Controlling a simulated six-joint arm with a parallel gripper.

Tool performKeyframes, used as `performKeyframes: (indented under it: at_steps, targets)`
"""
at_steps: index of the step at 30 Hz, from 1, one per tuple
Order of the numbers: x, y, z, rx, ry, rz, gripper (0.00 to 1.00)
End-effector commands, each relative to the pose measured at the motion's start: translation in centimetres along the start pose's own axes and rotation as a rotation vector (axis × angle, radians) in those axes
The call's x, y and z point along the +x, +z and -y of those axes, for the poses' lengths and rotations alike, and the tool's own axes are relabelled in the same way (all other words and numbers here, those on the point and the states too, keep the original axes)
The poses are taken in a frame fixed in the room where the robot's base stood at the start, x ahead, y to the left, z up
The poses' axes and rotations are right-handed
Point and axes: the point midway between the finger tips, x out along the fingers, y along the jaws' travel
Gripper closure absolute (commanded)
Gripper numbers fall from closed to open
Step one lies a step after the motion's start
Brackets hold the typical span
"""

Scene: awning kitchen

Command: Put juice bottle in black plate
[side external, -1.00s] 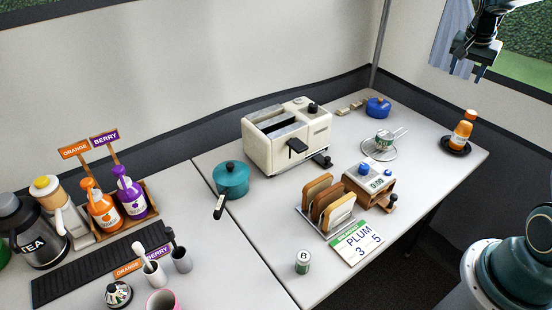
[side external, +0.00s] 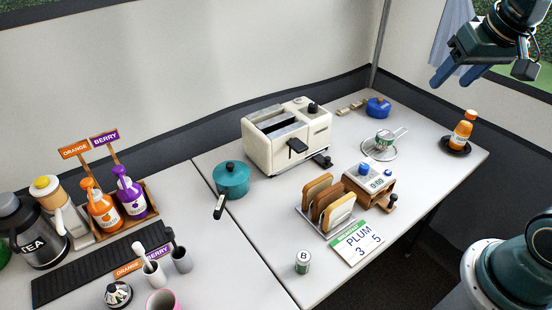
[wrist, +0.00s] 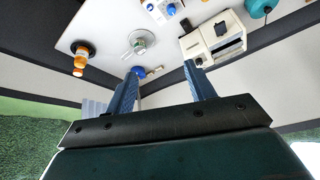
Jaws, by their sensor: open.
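In the wrist view the bottle (wrist: 80,58) and the plate's dark rim (wrist: 73,47) show at the upper left. My gripper (side external: 480,76) is open and empty, high above the table's right end and apart from the bottle. In the wrist view its two blue fingers (wrist: 160,76) are spread with nothing between them.
A strainer with a can (side external: 383,140) and a blue pot (side external: 378,107) stand left of the bottle. Further left are a toaster (side external: 285,135), a timer box (side external: 370,182), a bread rack (side external: 328,208) and a teal pot (side external: 232,179). The table's right edge is close to the plate.

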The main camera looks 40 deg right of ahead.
Motion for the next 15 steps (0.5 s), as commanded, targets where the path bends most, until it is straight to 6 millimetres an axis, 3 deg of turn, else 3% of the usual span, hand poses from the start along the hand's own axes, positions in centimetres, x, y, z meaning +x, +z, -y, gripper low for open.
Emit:
performKeyframes:
  at_steps: [9, 15]
  targets:
    - [-2.2, 8.1, 2.8, -0.266, -0.114, -0.025, 0.46]
    - [-2.4, 10.9, 3.2, -0.358, -0.152, -0.033, 0.46]
